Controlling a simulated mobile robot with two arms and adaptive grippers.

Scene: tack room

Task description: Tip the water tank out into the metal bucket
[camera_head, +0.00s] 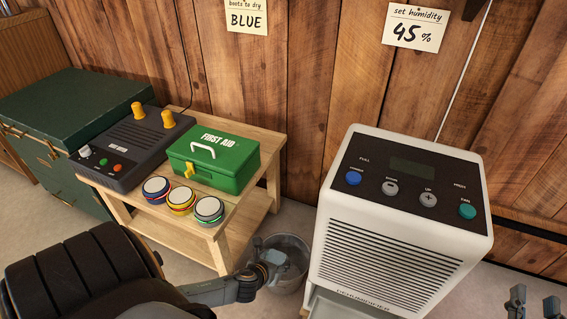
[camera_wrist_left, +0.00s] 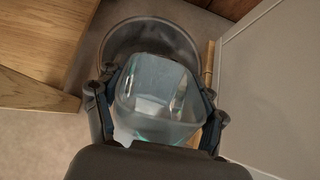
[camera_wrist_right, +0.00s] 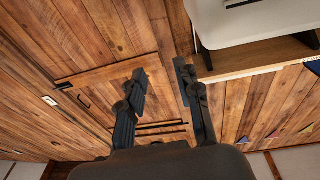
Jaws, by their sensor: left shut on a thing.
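The translucent water tank (camera_wrist_left: 150,125) is between the fingers of my left gripper (camera_wrist_left: 156,98), which is shut on it. In the left wrist view the tank covers part of the metal bucket (camera_wrist_left: 124,40) beyond it. I cannot tell how much water is in either. In the head view the bucket (camera_head: 297,272) stands on the floor between the wooden stand and the dehumidifier (camera_head: 400,220). My left gripper (camera_head: 265,272) is at the bucket's left side there, and hides part of it. My right gripper (camera_head: 534,307) is open and empty at the lower right; it also shows in the right wrist view (camera_wrist_right: 158,75).
The wooden stand (camera_head: 247,208) holds a green first aid box (camera_head: 228,170), a boot dryer (camera_head: 130,145) and several round tins (camera_head: 181,199). A green chest (camera_head: 60,100) stands at the left. The dehumidifier is close to the bucket's right.

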